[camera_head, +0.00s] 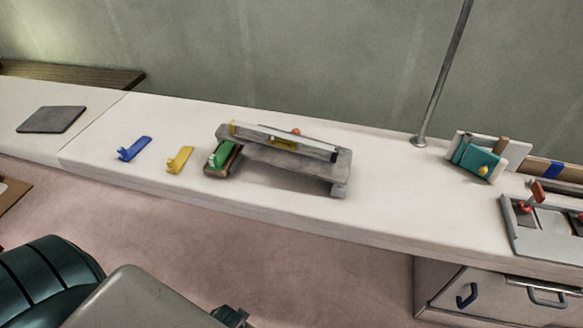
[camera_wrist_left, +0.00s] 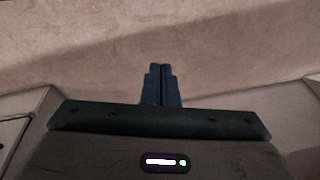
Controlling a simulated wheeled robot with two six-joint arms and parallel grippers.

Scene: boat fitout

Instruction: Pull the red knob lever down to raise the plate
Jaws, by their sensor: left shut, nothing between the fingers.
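A grey stand (camera_head: 270,163) with a flat plate sits mid-counter, with a yellow-ended spirit level (camera_head: 285,142) lying across it. A small red-orange knob (camera_head: 296,131) peeks out behind the level; its stem is hidden. A red-handled lever (camera_head: 536,192) stands upright on a grey panel (camera_head: 520,238) at the far right. I cannot tell which of these is the red knob lever. My left gripper shows in the left wrist view (camera_wrist_left: 162,85), its dark fingers together and empty over a plain, pinkish-brown surface, away from these things. My right gripper is not in view.
A green-topped block (camera_head: 221,155) touches the stand's left end. Yellow (camera_head: 180,159) and blue (camera_head: 134,149) hooks lie farther left.

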